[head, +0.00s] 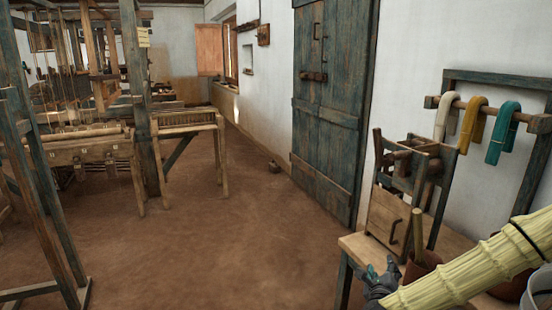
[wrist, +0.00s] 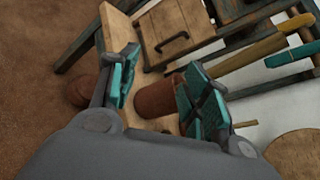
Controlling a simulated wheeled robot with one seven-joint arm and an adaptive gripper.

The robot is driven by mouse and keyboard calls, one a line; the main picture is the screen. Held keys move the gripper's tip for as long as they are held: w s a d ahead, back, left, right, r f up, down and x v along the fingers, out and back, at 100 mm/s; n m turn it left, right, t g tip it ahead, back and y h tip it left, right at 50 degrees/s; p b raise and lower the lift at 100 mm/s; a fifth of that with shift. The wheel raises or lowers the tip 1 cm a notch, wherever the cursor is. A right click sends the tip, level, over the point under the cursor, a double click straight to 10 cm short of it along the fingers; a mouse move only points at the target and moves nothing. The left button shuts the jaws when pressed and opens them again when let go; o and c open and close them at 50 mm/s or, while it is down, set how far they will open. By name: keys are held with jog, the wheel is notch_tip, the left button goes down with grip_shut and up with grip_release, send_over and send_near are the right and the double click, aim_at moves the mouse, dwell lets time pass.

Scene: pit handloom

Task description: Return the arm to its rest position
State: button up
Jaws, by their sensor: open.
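My gripper (head: 380,277) is low at the right of the head view, at the front edge of a small wooden table (head: 358,246). The pale ribbed sleeve of my arm reaches in from the right edge. In the wrist view, my gripper (wrist: 165,88) has its two teal-padded fingers spread wide apart, with nothing gripped. A brown pot (wrist: 158,98) shows beyond and between the fingers, apparently not touched. In the head view, a brown pot (head: 421,266) with a wooden stick in it stands just right of my gripper.
A wooden frame device (head: 397,212) stands on the table by the wall. Cream, yellow and teal yarn hanks (head: 502,133) hang from a rail behind. A blue-green door (head: 331,100) is at centre. The loom (head: 90,145) fills the left. The earthen floor (head: 225,235) between is mostly clear.

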jog(key=s+a+f+n+g+y, duration=0.25)
jog(key=s+a+f+n, duration=0.35)
jog(key=f, duration=0.3)
jog(key=s+a+f+n+g+y, duration=0.2)
jog(key=s+a+f+n+y, duration=0.15)
jog(key=s+f+n, duration=0.4)
jog(key=s+a+f+n+g, duration=0.3)
jog(key=s+f+n+g, duration=0.3)
jog(key=s+f+n, duration=0.8)
jog(key=s+d+f+n+g, duration=0.1)
jog(key=s+d+n+g, duration=0.1)
jog(key=s, duration=0.6)
jog(key=s+d+n+g, duration=0.2)
jog(key=s+n, duration=0.1)
jog(key=s, duration=0.5)
notch_tip(320, 180, up, 18)
jog(key=p, duration=1.8)
jog(key=shift+w+a, duration=0.25)
jog(key=shift+w, duration=0.1)
jog(key=shift+f+m, duration=0.1)
jog(key=shift+m, duration=0.15)
